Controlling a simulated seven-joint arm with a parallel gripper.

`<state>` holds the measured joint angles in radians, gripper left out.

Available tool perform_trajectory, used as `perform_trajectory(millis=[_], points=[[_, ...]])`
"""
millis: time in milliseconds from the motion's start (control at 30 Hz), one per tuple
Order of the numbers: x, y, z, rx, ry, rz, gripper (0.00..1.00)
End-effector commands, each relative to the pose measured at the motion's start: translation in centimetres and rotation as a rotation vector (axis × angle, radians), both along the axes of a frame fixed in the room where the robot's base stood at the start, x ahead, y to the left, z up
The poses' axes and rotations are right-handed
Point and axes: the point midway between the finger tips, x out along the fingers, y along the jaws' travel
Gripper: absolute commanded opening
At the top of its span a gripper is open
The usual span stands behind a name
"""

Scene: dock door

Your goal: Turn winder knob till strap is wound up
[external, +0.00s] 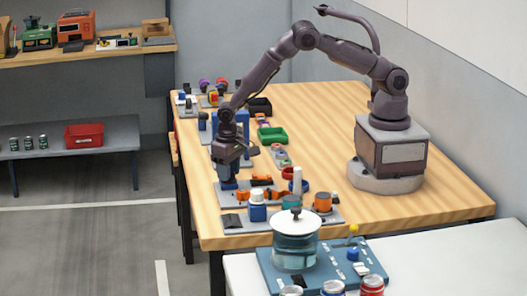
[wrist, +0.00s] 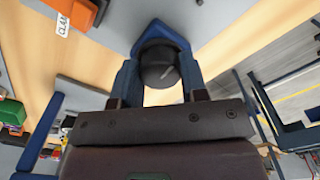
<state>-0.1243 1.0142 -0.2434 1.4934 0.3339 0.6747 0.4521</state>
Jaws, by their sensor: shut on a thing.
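The winder knob (wrist: 158,72) is a dark round cap with a light line on its face, seen in the wrist view. My gripper (wrist: 160,80) has one finger on each side of it and is shut on it. A blue part (wrist: 160,33) shows just beyond the knob. In the external view my gripper (external: 228,172) points down over the near left part of the wooden table and hides the knob. A small blue piece (external: 228,185) shows just under the fingers. I cannot make out the strap in either view, so how much is wound cannot be told.
The wooden table (external: 330,130) is clear toward my base. A blue frame (external: 243,118) stands behind my gripper. A green tray (external: 272,136) and a black tray (external: 260,106) lie to its right. Orange-topped fixtures (external: 262,181) and a white bottle (external: 297,180) stand close on the right.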

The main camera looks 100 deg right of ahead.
Motion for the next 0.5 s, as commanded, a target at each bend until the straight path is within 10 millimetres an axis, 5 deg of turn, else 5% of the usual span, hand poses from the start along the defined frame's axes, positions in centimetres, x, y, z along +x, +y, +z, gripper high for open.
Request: perform_trajectory(millis=[500], points=[[0.01, 0.02, 0.15, -0.001, 0.001, -0.441, 0.16]])
